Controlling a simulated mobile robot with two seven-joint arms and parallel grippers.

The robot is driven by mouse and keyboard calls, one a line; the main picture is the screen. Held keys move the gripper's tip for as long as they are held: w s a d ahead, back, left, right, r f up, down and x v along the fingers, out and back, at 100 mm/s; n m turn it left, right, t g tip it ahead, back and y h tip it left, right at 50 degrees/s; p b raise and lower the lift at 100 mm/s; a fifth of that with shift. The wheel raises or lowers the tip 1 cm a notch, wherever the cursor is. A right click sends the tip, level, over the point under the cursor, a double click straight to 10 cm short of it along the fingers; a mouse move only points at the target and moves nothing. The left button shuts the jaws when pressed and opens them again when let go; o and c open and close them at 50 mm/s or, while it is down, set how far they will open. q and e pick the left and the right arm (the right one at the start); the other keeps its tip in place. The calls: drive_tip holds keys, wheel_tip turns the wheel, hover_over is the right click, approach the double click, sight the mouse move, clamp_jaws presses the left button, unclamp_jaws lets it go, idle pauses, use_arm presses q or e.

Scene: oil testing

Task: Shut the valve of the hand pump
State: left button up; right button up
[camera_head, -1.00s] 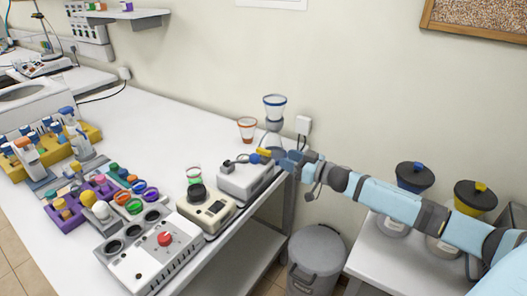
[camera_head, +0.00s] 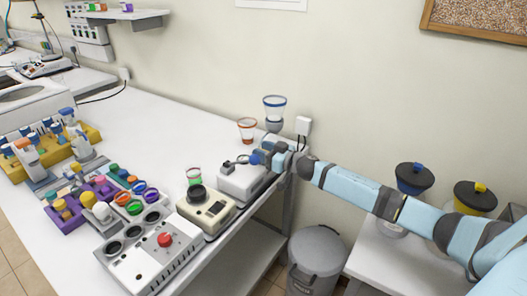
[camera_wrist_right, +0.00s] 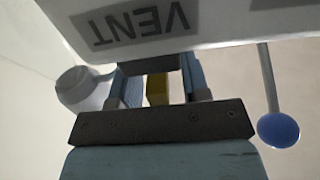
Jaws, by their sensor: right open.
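The hand pump (camera_head: 240,183) is a pale grey box near the right edge of the bench. Its lever with a blue ball knob also shows in the right wrist view (camera_wrist_right: 278,130). A white panel marked "VENT" (camera_wrist_right: 140,27), upside down, fills the top of that view. The yellow valve handle (camera_wrist_right: 157,89) lies between the two fingers of my right gripper (camera_wrist_right: 161,88), which is open around it, with a gap visible on at least one side. In the head view my right gripper (camera_head: 268,157) is at the pump's back right and hides the handle. My left gripper is not in view.
A blue-rimmed cup (camera_head: 274,107) and an orange-rimmed cup (camera_head: 246,130) stand behind the pump. A beige device with a black knob (camera_head: 207,210) stands in front-left of it. A grey bin (camera_head: 316,258) is below right. The bench's back middle is clear.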

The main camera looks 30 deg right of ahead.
clamp_jaws()
